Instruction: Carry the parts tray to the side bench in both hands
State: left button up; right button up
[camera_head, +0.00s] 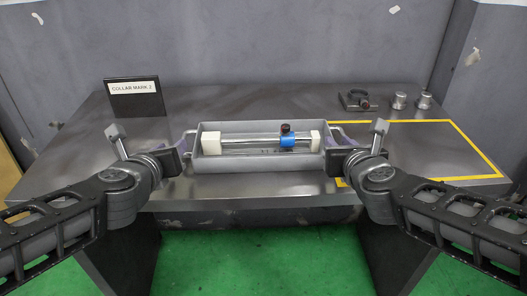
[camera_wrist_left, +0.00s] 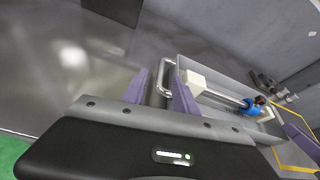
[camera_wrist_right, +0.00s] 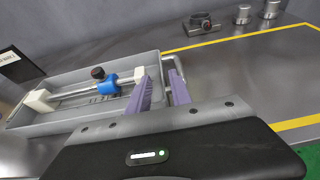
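The grey parts tray (camera_head: 258,164) sits on the bench, with a metal handle at each end. Inside it, a shiny rod (camera_head: 240,142) rests between two white blocks, with a blue collar (camera_head: 287,141) that has a dark knob. My left gripper (camera_head: 182,147) is at the tray's left handle (camera_wrist_left: 163,76); its purple fingers (camera_wrist_left: 160,92) stand apart on either side of the bar. My right gripper (camera_head: 334,147) is at the right handle (camera_wrist_right: 180,70), its fingers (camera_wrist_right: 161,92) also apart around the bar. Firm contact with either handle does not show.
A black sign reading "COLLAR MARK 2" (camera_head: 133,97) stands at the back left of the bench (camera_head: 80,150). A yellow outline (camera_head: 462,132) marks the right side. Behind it are a dark clamp-like part (camera_head: 358,100) and two metal cylinders (camera_head: 399,100). The wall is close behind.

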jog(key=v, duration=0.5)
pick_arm(q)
jog(key=shift+r, duration=0.1)
